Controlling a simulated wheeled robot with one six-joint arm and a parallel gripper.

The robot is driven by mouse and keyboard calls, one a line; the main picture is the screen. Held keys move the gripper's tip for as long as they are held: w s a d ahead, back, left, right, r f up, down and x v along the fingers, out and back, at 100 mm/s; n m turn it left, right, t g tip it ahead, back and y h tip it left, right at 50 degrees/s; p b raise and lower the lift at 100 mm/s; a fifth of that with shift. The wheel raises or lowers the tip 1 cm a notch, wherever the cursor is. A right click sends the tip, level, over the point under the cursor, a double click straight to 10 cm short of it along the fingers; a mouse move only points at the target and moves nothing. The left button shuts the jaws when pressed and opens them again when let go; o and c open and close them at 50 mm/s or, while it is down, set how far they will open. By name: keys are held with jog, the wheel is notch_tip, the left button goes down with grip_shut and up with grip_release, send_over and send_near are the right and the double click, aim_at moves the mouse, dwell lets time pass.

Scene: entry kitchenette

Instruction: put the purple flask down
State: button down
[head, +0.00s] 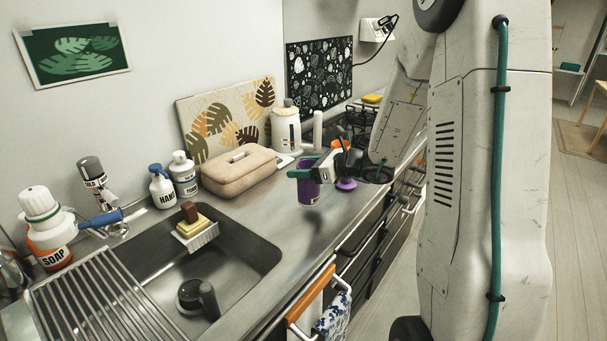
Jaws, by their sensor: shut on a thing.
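The purple flask (308,192) is upright at the front part of the counter, with a white label low on its side. My gripper (306,174) is shut around its upper part, with teal-tipped fingers at its sides. A dark shadow lies on the counter below the flask, so it seems held a little above the surface. The gripper hides part of its top. A second purple piece (346,184) shows just to the right, under my gripper's body; I cannot tell what it is.
The steel counter (262,208) is bare left of the flask. The sink (235,258) lies front left. A beige case (240,170) and a white canister (286,128) stand behind. A stove (362,118) is farther back. Drawer handles and towels (332,315) line the front edge.

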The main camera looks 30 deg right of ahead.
jog(key=shift+w+f, duration=0.1)
jog(key=shift+f, duration=1.6)
jog(key=shift+f, duration=0.15)
jog(key=shift+c, duration=2)
grip_release()
